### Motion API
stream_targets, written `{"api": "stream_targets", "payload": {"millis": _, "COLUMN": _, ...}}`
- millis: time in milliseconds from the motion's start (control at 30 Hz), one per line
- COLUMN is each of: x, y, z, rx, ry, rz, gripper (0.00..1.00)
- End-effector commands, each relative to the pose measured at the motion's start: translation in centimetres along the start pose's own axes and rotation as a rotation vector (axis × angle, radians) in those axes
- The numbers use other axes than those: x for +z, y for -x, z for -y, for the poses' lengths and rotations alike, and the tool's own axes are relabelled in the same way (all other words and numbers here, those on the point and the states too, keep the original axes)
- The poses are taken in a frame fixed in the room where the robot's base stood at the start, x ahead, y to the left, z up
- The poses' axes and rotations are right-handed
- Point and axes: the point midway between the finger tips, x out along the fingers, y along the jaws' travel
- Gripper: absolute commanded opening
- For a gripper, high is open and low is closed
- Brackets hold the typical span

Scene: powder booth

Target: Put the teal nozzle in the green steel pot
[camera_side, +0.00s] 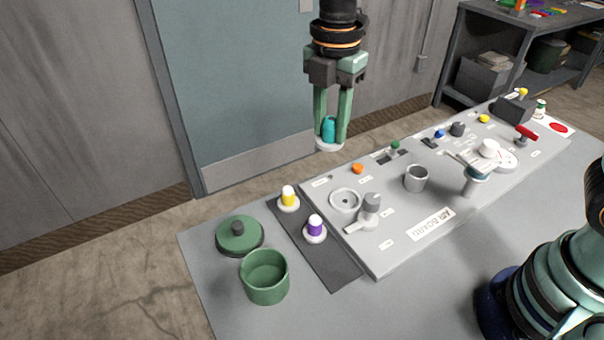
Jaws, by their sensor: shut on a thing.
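The teal nozzle (329,127) is between the fingers of my gripper (331,135), which is shut on it. A pale round base shows at the nozzle's lower end. The gripper points down and holds the nozzle in the air, above and behind the far left part of the air board. The green steel pot (265,284) stands open and upright at the table's near left. It looks empty, though part of its floor is shaded. The pot is well below and to the left of my gripper. Its green lid (239,236) with a dark knob lies on the table behind it.
A yellow nozzle (288,198) and a purple nozzle (315,229) stand on a dark mat (335,270) right of the pot. The air board (400,240), with knobs, a grey cup (416,178) and a valve handle (366,213), fills the table's middle.

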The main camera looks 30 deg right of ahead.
Motion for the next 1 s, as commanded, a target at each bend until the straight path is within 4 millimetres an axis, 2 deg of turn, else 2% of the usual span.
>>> {"api": "stream_targets", "payload": {"millis": 33, "x": -2.3, "y": -0.9, "z": -0.4, "rx": -0.004, "ry": 0.053, "rz": 0.000, "gripper": 0.00}}
{"api": "stream_targets", "payload": {"millis": 200, "x": -9.2, "y": -3.6, "z": -1.0, "rx": -0.003, "ry": 0.203, "rz": 0.001, "gripper": 0.00}}
{"api": "stream_targets", "payload": {"millis": 300, "x": -12.6, "y": -5.0, "z": -0.8, "rx": -0.002, "ry": 0.276, "rz": 0.001, "gripper": 0.00}}
{"api": "stream_targets", "payload": {"millis": 433, "x": -16.0, "y": -6.4, "z": -0.3, "rx": -0.001, "ry": 0.347, "rz": 0.000, "gripper": 0.00}}
{"api": "stream_targets", "payload": {"millis": 500, "x": -17.1, "y": -6.9, "z": 0.0, "rx": 0.000, "ry": 0.372, "rz": 0.000, "gripper": 0.00}}
{"api": "stream_targets", "payload": {"millis": 633, "x": -18.2, "y": -7.4, "z": 0.2, "rx": 0.001, "ry": 0.395, "rz": 0.000, "gripper": 0.00}}
{"api": "stream_targets", "payload": {"millis": 1000, "x": -18.3, "y": -9.8, "z": 0.3, "rx": -0.001, "ry": 0.397, "rz": 0.001, "gripper": 0.00}}
